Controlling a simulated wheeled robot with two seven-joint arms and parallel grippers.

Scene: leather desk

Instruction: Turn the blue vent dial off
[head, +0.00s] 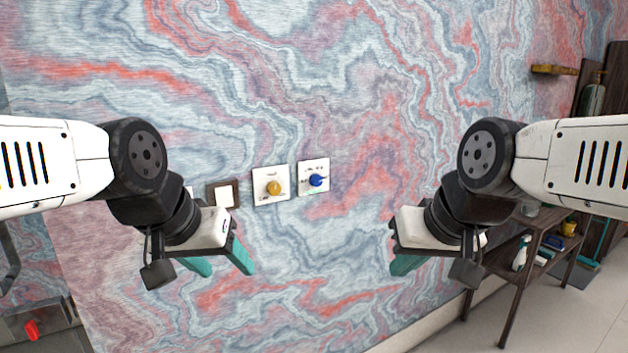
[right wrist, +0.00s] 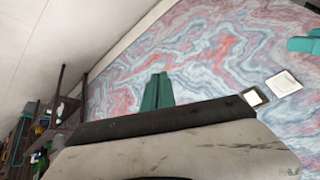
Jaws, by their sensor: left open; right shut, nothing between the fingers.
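The blue vent dial (head: 316,180) is a round blue knob on a white square plate on the marbled wall, in the middle of the head view. A yellow dial (head: 273,188) on a similar white plate is just left of it. My left gripper (head: 222,266) is open and empty, below and left of the dials. My right gripper (head: 402,264) is shut and empty, below and right of the blue dial. Its teal fingers (right wrist: 157,92) are together in the right wrist view. Neither gripper touches a dial. The pointer setting is too small to read.
A wooden-framed white switch (head: 223,195) is left of the yellow dial. A dark shelf (head: 530,246) with bottles stands at the right. A small wooden wall shelf (head: 554,70) is at the upper right. A red thing (head: 32,330) is at the lower left. The wall between my grippers is clear.

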